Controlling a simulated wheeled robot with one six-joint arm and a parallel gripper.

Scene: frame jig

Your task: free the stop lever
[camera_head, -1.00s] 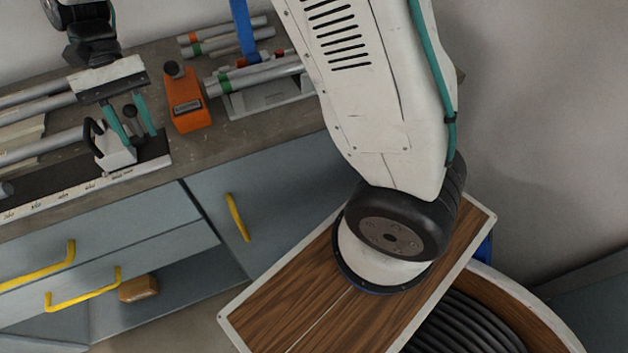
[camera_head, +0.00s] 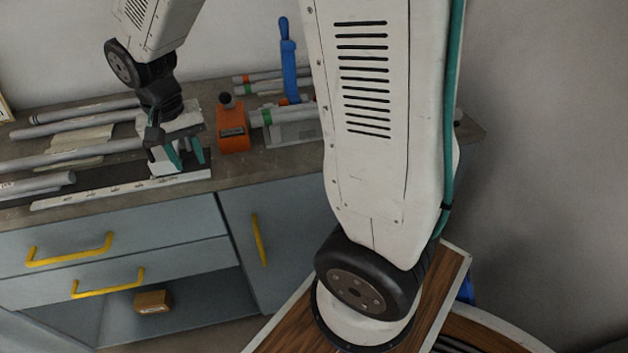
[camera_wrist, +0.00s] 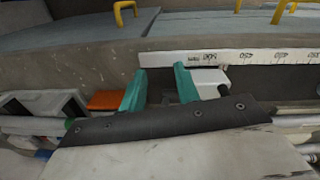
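The stop (camera_head: 163,161) is a small white block on the bench's measuring rail, with a dark lever (camera_head: 153,136) at its upper left in the head view. My gripper (camera_head: 186,157) has two teal fingers, spread apart, low over the rail just right of the block. In the wrist view my gripper (camera_wrist: 160,80) is open, with no object clearly held between the fingers. The white block (camera_wrist: 212,76) shows there beside the right finger, which partly hides it. Whether finger and block touch, I cannot tell. The lever's exact position is hard to make out.
An orange block with a black knob (camera_head: 233,132) stands right of my gripper. A blue upright clamp (camera_head: 289,62) and pipes on a grey holder (camera_head: 292,127) are farther right. Long grey pipes (camera_head: 75,154) lie left. The white scale strip (camera_head: 120,190) runs along the front.

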